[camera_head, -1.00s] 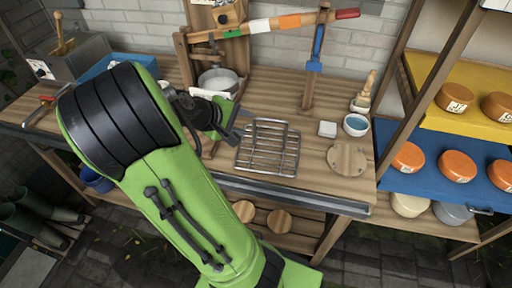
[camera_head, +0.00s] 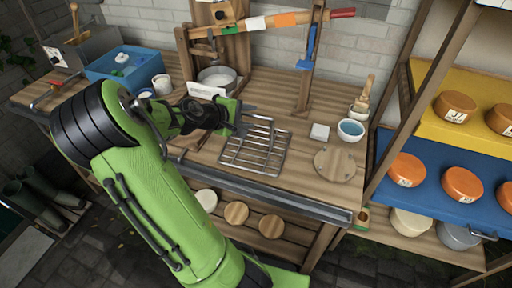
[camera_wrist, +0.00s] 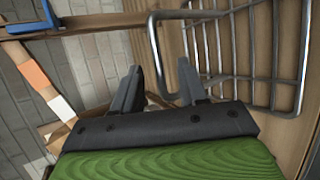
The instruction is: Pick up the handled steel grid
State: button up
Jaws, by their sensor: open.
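The handled steel grid (camera_head: 252,151) lies on the wooden bench top (camera_head: 297,166), with its raised wire handle at the far side. In the wrist view the grid (camera_wrist: 237,45) fills the upper right, and its handle loop stands close in front of my fingers. My gripper (camera_head: 243,118) is at the grid's far left edge, beside the handle. In the wrist view my gripper (camera_wrist: 161,90) is open, with its two fingers apart and a handle wire passing near or between their tips. I cannot tell whether they touch.
A wooden post with a blue clamp (camera_head: 308,48) rises behind the grid. A blue tub (camera_head: 125,66) stands at the left.

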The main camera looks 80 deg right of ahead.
aim_at(253, 116)
jog(key=b+x, duration=0.1)
jog(key=x, duration=0.4)
jog(key=shift+s+f, duration=0.1)
jog(key=shift+s, duration=0.05)
grip_shut()
dwell(1.1)
